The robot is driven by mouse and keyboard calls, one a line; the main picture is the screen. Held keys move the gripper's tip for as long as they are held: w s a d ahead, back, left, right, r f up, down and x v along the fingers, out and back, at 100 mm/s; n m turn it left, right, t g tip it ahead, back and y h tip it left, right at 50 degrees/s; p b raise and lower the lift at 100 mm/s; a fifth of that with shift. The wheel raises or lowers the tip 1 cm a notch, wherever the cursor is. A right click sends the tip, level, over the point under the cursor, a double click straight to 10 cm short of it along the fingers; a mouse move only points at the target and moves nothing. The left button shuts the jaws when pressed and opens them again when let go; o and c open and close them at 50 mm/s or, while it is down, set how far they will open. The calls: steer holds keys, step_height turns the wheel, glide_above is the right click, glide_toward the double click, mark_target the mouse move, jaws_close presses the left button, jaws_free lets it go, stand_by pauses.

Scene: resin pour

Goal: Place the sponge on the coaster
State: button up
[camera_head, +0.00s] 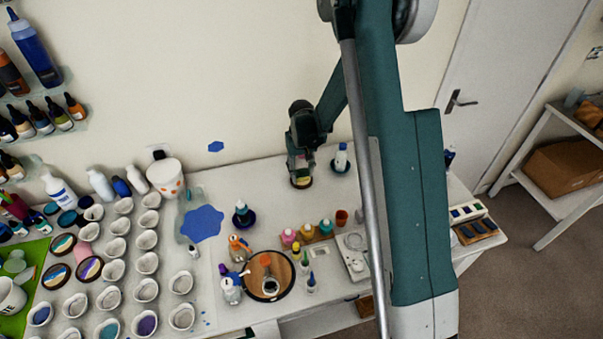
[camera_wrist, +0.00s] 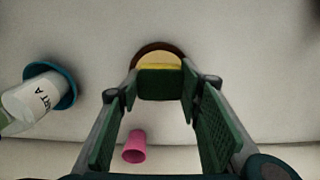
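The sponge (camera_wrist: 160,84), with a green face and a yellow part, sits between my fingertips in the wrist view. My gripper (camera_wrist: 161,88) has its green-padded fingers on both sides of the sponge and appears shut on it. The round brown coaster (camera_wrist: 146,50) shows as an arc just beyond and beneath the sponge, so the two overlap in this view. Whether the sponge rests on the coaster or hangs just above it cannot be told. In the head view my gripper (camera_head: 300,168) points down at the back of the table, over the coaster's dark rim (camera_head: 302,186).
A white PART A bottle (camera_wrist: 30,98) stands on a teal round base (camera_wrist: 68,88), close to my gripper. A pink cup (camera_wrist: 134,147) is near the wall. Several bottles and cups crowd the table's left and front. The white tabletop (camera_head: 265,190) left of my gripper is clear.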

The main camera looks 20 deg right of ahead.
mark_target(302, 173)
steer(key=shift+f, duration=0.15)
steer(key=o, duration=0.6)
step_height(302, 173, up, 12)
steer(key=shift+b, duration=0.35)
stand_by(0.6)
stand_by(0.4)
steer(key=shift+r, duration=0.25)
